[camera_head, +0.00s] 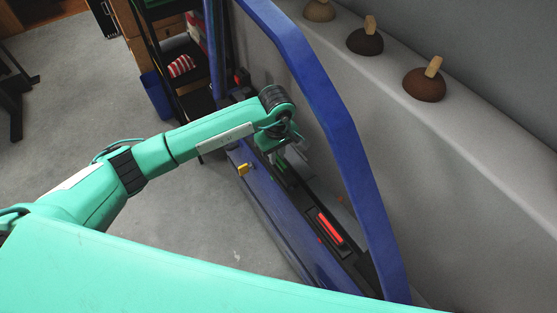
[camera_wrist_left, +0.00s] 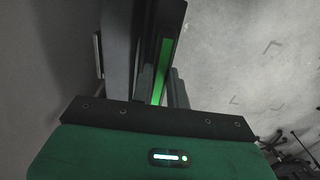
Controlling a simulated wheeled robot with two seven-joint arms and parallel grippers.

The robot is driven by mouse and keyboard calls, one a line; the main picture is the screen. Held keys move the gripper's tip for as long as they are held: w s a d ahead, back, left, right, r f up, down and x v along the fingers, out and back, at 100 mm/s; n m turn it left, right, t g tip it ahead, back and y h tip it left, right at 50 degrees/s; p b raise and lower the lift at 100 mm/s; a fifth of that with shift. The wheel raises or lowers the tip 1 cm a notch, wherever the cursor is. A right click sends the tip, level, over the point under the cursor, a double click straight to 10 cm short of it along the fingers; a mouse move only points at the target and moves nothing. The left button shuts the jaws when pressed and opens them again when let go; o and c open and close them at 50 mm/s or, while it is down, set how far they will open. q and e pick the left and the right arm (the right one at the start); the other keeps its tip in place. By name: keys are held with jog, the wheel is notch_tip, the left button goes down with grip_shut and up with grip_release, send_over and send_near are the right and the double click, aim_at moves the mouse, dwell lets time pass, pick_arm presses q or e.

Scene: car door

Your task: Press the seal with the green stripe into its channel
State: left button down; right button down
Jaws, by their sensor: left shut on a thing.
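The seal with the green stripe (camera_head: 282,168) is a dark strip at the upper part of the blue car door's (camera_head: 265,187) inner edge. Its bright green stripe also shows in the left wrist view (camera_wrist_left: 161,70), between dark parts. My left gripper (camera_head: 288,151) is directly over this seal and appears shut on it. The wrist hides much of the contact, and I cannot tell how deep the seal sits in its channel. My right gripper is not in view.
A seal with a red stripe (camera_head: 330,228) lies lower along the same door edge. A yellow part (camera_head: 243,169) sticks out on the door's left. The blue window frame (camera_head: 330,115) rises close to the right of my gripper. Brown knobs with wooden handles (camera_head: 425,83) stand on a grey ledge.

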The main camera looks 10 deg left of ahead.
aim_at(278, 157)
pick_arm(q)
jog(key=shift+w+d+f, duration=0.15)
jog(key=shift+d+f, duration=0.15)
notch_tip(278, 157, down, 3)
jog(key=shift+b, duration=0.6)
jog(key=shift+r, duration=0.1)
jog(key=shift+a+f+b, duration=0.1)
jog(key=shift+f+b, duration=0.25)
jog(key=shift+s+f+b, duration=0.3)
jog(key=shift+f+b, duration=0.1)
jog(key=shift+f, duration=0.05)
jog(key=c, duration=1.4)
grip_release()
jog(key=shift+f, duration=0.1)
jog(key=shift+w, duration=0.1)
jog(key=shift+w+r, duration=0.1)
jog(key=shift+r, duration=0.1)
